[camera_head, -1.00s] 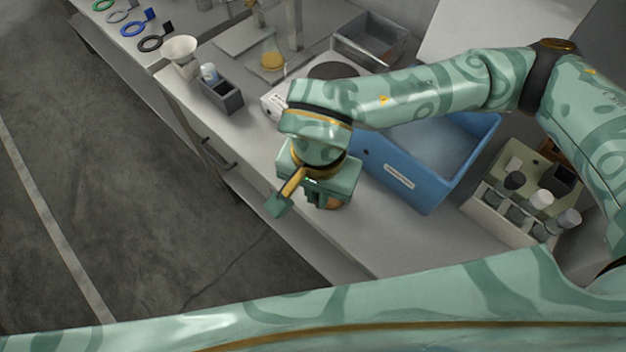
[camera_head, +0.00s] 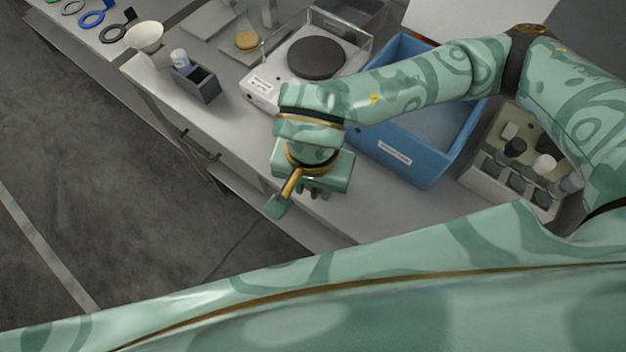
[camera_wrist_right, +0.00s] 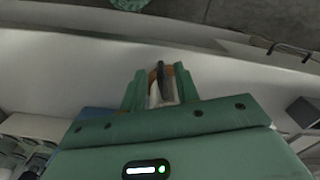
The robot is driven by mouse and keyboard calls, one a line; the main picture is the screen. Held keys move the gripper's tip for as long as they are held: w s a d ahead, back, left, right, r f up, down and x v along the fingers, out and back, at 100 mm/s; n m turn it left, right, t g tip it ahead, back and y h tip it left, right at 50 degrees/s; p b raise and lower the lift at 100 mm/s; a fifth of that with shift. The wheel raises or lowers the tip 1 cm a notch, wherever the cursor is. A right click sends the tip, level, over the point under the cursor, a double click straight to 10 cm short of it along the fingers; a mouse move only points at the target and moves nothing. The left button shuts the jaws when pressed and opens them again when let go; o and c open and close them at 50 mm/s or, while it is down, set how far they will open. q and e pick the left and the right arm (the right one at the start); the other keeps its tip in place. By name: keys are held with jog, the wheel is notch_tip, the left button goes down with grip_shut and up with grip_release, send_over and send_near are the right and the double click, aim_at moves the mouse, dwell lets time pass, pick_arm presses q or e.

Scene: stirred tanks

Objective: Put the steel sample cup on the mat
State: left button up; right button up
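My right gripper (camera_head: 315,190) points down over the front part of the grey counter, left of the blue bin. In the right wrist view its two green fingers (camera_wrist_right: 160,92) stand apart. A small thing with pale, dark grey and orange-brown patches shows between them. I cannot tell whether this is the steel sample cup, the mat or both, nor whether the fingers touch it. The gripper hides most of that spot in the head view. No other steel cup or mat can be made out clearly. My left gripper is out of view.
A blue bin (camera_head: 437,172) stands right of the gripper, with a bottle rack (camera_head: 480,182) beyond it. Behind are a white device (camera_head: 262,84) with a dark round plate (camera_head: 316,58), a dark grey holder (camera_head: 207,88) and a white funnel (camera_head: 145,36). The counter's front edge is close.

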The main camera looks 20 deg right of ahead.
jog(key=shift+w+r, duration=0.1)
jog(key=shift+r, duration=0.45)
notch_tip(320, 180, up, 11)
jog(key=p, duration=0.2)
jog(key=shift+a+r, duration=0.1)
